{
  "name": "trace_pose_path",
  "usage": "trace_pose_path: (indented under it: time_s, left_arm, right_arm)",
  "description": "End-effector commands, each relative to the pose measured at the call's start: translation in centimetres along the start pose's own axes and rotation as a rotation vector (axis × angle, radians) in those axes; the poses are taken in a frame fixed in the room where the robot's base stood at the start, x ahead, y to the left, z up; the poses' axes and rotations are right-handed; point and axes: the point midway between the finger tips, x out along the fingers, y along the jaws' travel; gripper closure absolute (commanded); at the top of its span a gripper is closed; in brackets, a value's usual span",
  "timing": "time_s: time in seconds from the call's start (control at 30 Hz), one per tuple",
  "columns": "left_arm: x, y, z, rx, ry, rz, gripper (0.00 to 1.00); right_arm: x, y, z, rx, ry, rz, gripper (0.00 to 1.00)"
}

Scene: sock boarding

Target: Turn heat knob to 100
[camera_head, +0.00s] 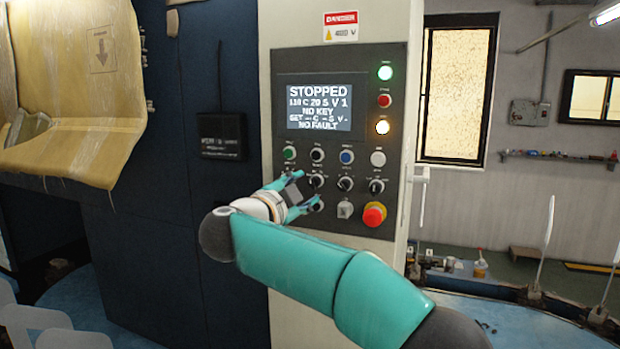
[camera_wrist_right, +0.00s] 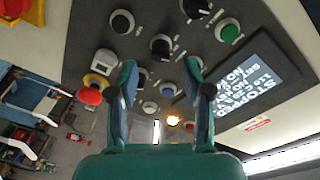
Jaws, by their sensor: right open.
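The control panel (camera_head: 333,230) carries a lit display (camera_head: 319,107) reading STOPPED, a line with C 20, NO KEY and NO FAULT. Below it are buttons and black knobs; their labels are too small to read, so I cannot tell which knob is heat. My right gripper (camera_head: 297,193) is open in front of the panel's lower left, hiding part of the leftmost knobs. In the right wrist view, a black knob (camera_wrist_right: 161,46) shows between and just beyond the open fingertips of the right gripper (camera_wrist_right: 160,66). Contact is not visible. My left gripper is out of view.
A red emergency stop (camera_head: 374,214) with a yellow ring and a key switch (camera_head: 345,210) sit at the panel's lower right. A green button (camera_head: 289,153) and a blue button (camera_head: 346,157) are above the knobs. A dark cabinet (camera_head: 165,240) stands left.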

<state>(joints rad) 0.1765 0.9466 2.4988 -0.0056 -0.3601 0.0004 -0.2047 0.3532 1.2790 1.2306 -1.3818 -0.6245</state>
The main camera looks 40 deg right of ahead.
Motion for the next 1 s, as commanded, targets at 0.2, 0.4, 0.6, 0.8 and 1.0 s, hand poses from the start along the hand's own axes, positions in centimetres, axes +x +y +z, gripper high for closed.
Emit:
trace_pose_path:
  time_s: [0.2,0.4,0.6,0.8,1.0]
  left_arm:
    - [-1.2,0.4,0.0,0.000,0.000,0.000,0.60]
    - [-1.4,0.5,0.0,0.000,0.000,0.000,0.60]
    - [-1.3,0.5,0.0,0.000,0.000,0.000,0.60]
    - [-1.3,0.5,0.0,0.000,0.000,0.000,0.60]
    - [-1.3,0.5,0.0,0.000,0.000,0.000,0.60]
  right_arm:
    - [3.0,-0.1,-0.1,-0.002,0.001,0.001,0.51]
    - [4.0,0.0,0.0,0.000,0.000,0.000,0.51]
    - [4.0,0.0,0.0,0.000,-0.001,-0.001,0.51]
    - [4.0,0.0,0.0,0.000,-0.001,0.000,0.77]
    - [3.9,0.0,0.0,0.000,-0.001,0.000,1.00]
